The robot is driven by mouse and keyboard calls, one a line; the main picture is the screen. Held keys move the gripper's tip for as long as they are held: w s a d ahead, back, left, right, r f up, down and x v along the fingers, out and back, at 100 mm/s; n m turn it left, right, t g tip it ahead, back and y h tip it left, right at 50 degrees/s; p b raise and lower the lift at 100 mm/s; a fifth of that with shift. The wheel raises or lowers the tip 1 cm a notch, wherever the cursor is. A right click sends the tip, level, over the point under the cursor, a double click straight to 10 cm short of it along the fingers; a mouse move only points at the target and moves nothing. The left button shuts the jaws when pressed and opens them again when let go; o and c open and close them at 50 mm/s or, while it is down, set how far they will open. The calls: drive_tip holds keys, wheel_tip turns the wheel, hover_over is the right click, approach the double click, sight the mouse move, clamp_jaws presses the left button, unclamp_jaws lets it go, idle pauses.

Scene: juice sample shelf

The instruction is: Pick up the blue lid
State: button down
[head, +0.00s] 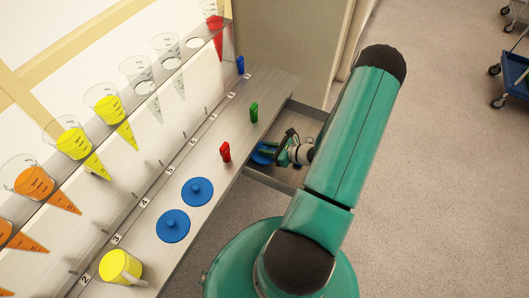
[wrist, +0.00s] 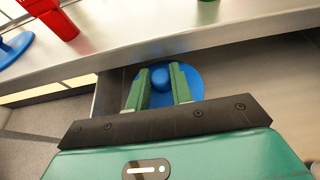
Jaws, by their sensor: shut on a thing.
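A round blue lid with a knob (wrist: 161,76) sits at the open drawer below the shelf's front edge. It also shows in the head view (head: 259,157), partly covered by my gripper. My gripper (wrist: 163,80) is shut on this lid, with one green finger on each side of the knob. In the head view my gripper (head: 272,150) reaches into the drawer from the right. Two more blue lids lie on the shelf, one nearer (head: 173,226) and one just beyond it (head: 198,191). Whether the held lid touches the drawer floor I cannot tell.
The open drawer (head: 272,180) has walls close around my gripper. On the shelf (head: 213,163) stand a yellow cup (head: 121,267), a red piece (head: 225,152), a green piece (head: 253,112) and a blue piece (head: 240,65). Several cones hang in the rack behind.

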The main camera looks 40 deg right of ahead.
drive_tip(key=s+d+r, duration=0.5)
drive_tip(key=s+r, duration=0.3)
drive_tip(key=s, duration=0.3)
drive_tip(key=shift+d+r, duration=0.25)
drive_tip(key=shift+r, duration=0.05)
